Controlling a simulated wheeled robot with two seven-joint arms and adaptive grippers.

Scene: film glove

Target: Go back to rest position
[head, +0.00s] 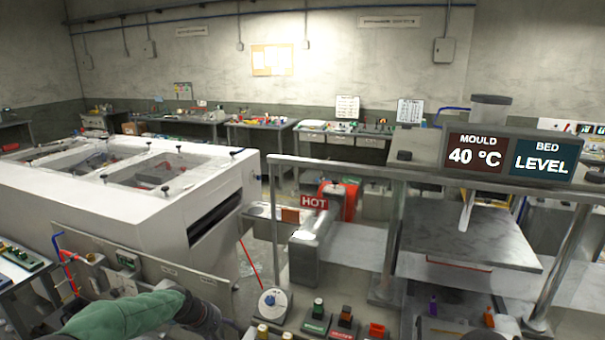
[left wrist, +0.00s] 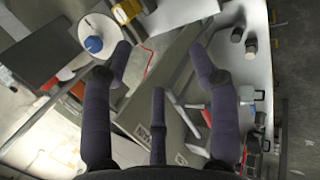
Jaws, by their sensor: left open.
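My left arm, with a green link, comes in low at the left of the head view. Its dark gripper (head: 203,312) is left of the white dial with a blue knob (head: 270,301). In the left wrist view the gripper's dark padded fingers (left wrist: 163,70) are spread apart with nothing between them. The blue-knobbed dial (left wrist: 93,44) lies just beyond the left finger there, apart from the grip as far as I can tell. My right gripper does not show.
A control panel with a green button (head: 317,309) and a red button (head: 377,330) is at the bottom middle. A metal press frame (head: 392,240) stands right, with a sign (head: 510,157) reading mould 40 °C, bed level. A white cabinet (head: 150,215) fills the left.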

